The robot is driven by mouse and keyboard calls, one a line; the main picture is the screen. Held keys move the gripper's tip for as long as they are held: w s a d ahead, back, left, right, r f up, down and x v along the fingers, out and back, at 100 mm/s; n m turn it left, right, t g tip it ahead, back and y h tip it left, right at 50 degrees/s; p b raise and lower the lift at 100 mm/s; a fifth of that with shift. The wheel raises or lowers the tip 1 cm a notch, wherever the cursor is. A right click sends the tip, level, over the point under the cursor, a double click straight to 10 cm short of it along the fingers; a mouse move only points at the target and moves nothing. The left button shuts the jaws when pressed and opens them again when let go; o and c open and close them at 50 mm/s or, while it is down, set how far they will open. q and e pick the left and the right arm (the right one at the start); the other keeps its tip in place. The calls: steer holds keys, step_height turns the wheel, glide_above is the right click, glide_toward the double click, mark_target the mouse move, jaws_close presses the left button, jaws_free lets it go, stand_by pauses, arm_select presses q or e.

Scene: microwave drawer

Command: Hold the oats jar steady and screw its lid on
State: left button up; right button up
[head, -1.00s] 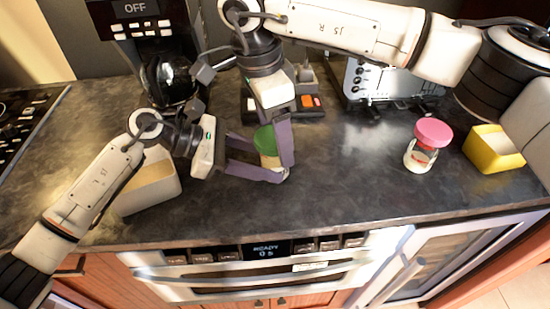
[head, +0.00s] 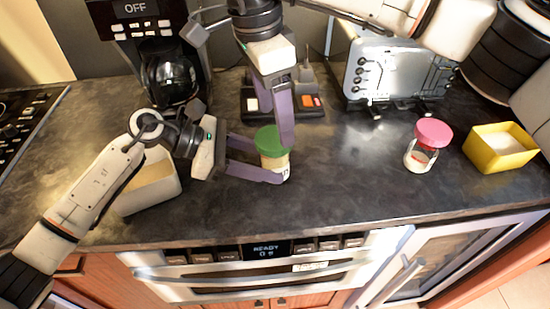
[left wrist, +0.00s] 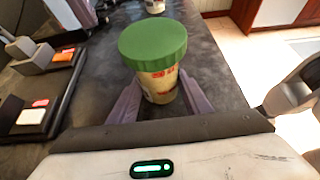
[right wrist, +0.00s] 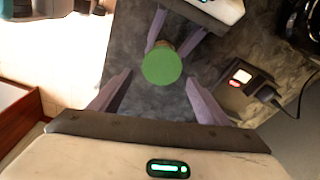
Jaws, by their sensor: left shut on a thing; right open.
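The oats jar (head: 274,163) stands upright on the dark counter, a pale jar with a green lid (head: 267,139) on top. In the left wrist view the lid (left wrist: 153,45) covers the jar's (left wrist: 158,84) mouth; I cannot tell how tightly it sits. My left gripper (head: 281,175) is shut on the jar's body from the left, with a finger on each side. My right gripper (head: 280,120) is open above and beside the lid. In the right wrist view the lid (right wrist: 162,67) lies ahead between the open fingers, apart from both.
A jar with a pink lid (head: 433,132) and a yellow container (head: 500,147) stand to the right. A beige container (head: 150,186) stands left, behind my left arm.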

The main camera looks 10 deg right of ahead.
arm_select(q)
steer(key=o, duration=1.6)
steer(key=v, duration=1.2)
